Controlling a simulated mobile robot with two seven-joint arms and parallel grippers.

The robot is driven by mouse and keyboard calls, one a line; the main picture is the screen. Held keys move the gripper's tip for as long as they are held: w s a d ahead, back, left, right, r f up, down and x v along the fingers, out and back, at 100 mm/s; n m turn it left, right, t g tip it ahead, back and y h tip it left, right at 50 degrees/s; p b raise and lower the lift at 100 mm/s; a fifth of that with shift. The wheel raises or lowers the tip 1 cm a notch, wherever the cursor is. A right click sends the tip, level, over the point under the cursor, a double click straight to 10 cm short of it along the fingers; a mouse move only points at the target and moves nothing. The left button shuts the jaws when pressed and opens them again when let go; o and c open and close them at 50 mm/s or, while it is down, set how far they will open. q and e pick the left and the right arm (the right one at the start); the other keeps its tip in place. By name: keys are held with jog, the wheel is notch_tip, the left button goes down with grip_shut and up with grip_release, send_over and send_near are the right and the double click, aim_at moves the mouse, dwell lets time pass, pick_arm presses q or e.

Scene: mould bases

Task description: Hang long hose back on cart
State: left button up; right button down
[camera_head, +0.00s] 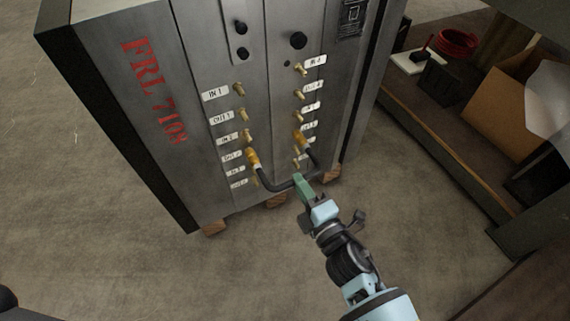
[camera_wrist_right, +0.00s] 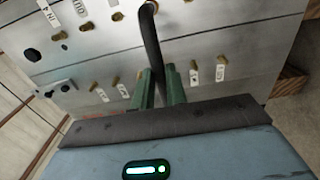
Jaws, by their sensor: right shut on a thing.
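A black hose (camera_head: 277,187) with yellow-orange end fittings hangs in a U on the front of the metal mould base (camera_head: 210,70). One end fitting (camera_head: 253,158) sits at the left column of brass nipples, the other (camera_head: 300,140) at the right column. My right gripper (camera_head: 302,185) has its green fingers at the low right part of the hose, close to the block's lower edge. In the right wrist view, the hose (camera_wrist_right: 150,45) runs down between the green fingers (camera_wrist_right: 158,84), which are shut on it. My left gripper is out of view. No cart can be clearly made out.
The mould base stands on wooden blocks (camera_head: 213,228). A low brown shelf (camera_head: 420,125) at the right holds a red coil (camera_head: 457,43), a white pad (camera_head: 415,62) and an open cardboard box (camera_head: 510,95). The floor (camera_head: 110,245) at the left is clear.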

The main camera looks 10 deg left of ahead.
jog(key=shift+p+v, duration=0.75)
jog(key=shift+v, duration=1.75)
jog(key=p+v, duration=0.1)
jog(key=v, duration=0.5)
